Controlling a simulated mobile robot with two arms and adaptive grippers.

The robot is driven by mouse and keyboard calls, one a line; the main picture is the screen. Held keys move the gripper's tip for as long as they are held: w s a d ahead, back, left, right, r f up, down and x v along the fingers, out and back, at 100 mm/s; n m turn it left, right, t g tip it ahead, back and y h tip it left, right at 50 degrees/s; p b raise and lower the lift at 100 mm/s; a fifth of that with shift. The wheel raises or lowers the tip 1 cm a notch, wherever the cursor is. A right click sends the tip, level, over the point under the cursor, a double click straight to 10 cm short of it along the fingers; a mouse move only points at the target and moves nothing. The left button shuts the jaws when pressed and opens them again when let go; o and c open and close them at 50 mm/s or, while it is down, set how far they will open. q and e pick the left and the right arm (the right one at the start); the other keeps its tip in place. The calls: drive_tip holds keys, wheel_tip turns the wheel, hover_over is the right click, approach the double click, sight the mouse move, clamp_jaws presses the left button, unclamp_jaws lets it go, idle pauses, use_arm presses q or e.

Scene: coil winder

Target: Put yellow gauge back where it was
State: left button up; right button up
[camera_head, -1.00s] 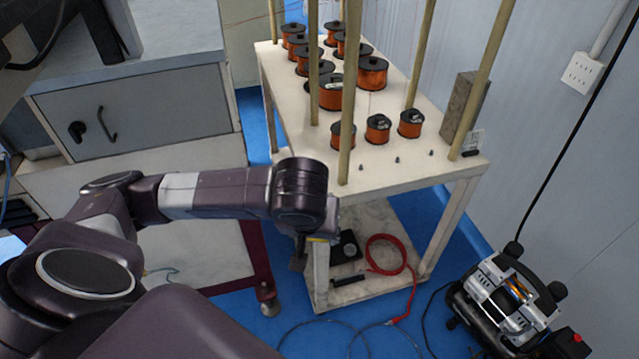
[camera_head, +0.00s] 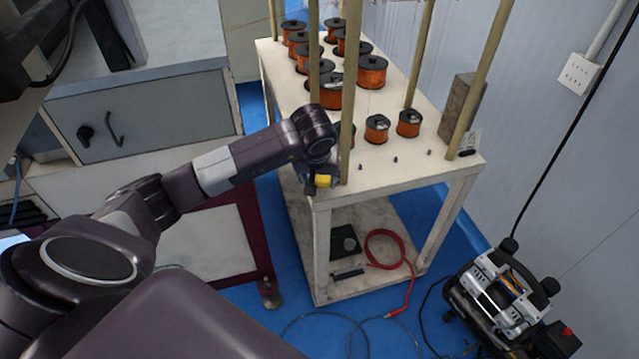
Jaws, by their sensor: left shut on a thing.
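The yellow gauge (camera_head: 324,181) is a small yellow block, partly hidden by my gripper. My left gripper (camera_head: 313,184) is shut on it, at the near left corner of the white cart's top (camera_head: 400,175), close to a wooden post (camera_head: 347,100). Whether the gauge touches the cart cannot be told. My right gripper is not in view.
Several copper coil spools (camera_head: 371,72) stand on the cart top among upright posts. The lower shelf holds a dark square item (camera_head: 345,243) and a red hose (camera_head: 408,265). A grey cabinet (camera_head: 150,115) is at left; a compressor (camera_head: 510,300) stands on the floor at right.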

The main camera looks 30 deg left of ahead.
sight(320, 187)
use_arm(q)
drive_tip(key=shift+w+a+r, duration=0.1)
drive_tip(key=shift+w+a, duration=0.05)
drive_tip(key=shift+w, duration=0.15)
drive_tip(key=shift+w+f+p, duration=0.1)
drive_tip(key=shift+f+p, duration=0.25)
wheel_tip(320, 187, down, 2)
drive_tip(key=shift+f+p, duration=0.2)
drive_tip(key=shift+p, duration=0.15)
drive_tip(key=shift+a+f, duration=0.1)
drive_tip(key=shift+f, duration=0.1)
drive_tip(key=shift+f, duration=0.25)
drive_tip(key=o, duration=1.3)
drive_tip(key=shift+o, duration=0.2)
